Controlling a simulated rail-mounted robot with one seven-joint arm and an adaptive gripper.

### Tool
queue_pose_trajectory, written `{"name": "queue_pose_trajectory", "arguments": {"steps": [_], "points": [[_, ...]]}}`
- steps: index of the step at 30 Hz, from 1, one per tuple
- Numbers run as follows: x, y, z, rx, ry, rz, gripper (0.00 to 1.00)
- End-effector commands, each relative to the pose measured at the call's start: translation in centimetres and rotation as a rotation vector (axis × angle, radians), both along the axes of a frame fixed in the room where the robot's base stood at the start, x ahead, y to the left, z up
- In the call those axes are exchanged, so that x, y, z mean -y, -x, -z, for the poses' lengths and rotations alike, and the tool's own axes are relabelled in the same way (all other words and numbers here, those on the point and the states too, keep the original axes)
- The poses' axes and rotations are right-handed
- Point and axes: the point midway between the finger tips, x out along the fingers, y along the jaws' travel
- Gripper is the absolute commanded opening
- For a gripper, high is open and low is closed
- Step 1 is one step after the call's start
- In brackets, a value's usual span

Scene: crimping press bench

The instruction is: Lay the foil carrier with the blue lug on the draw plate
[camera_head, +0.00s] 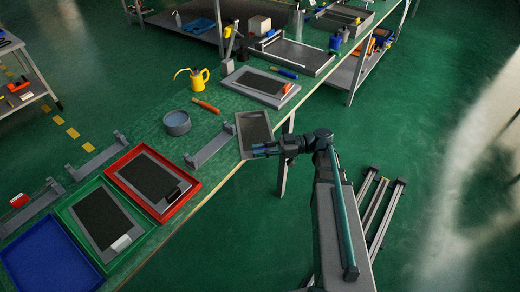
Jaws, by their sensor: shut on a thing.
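My gripper (264,151) is shut on the near edge of a foil carrier (254,130), a flat dark panel with a light frame. A little blue shows at the jaws, where the lug would sit; the jaws hide most of it. The carrier is held out at the bench's right edge, apparently above the surface, though the exact gap cannot be told. A flat grey plate in a low frame (296,54) farther up the bench looks like the draw plate. It looks bare in the middle.
A carrier with an orange lug (262,83) lies on a grey base between. A red tray (121,160) and green tray (66,215) hold carriers; the blue tray (50,262) is empty. A round grey bowl (177,123), yellow oil can (199,79) and screwdrivers stand or lie nearby.

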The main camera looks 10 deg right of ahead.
Motion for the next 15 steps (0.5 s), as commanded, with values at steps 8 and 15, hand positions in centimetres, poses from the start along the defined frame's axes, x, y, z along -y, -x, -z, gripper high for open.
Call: {"name": "queue_pose_trajectory", "arguments": {"steps": [8,15], "points": [[-0.01,0.01,0.26,0.001,-0.001,0.0,0.0],[0.0,0.01,0.14,0.0,0.0,0.0,0.41]]}}
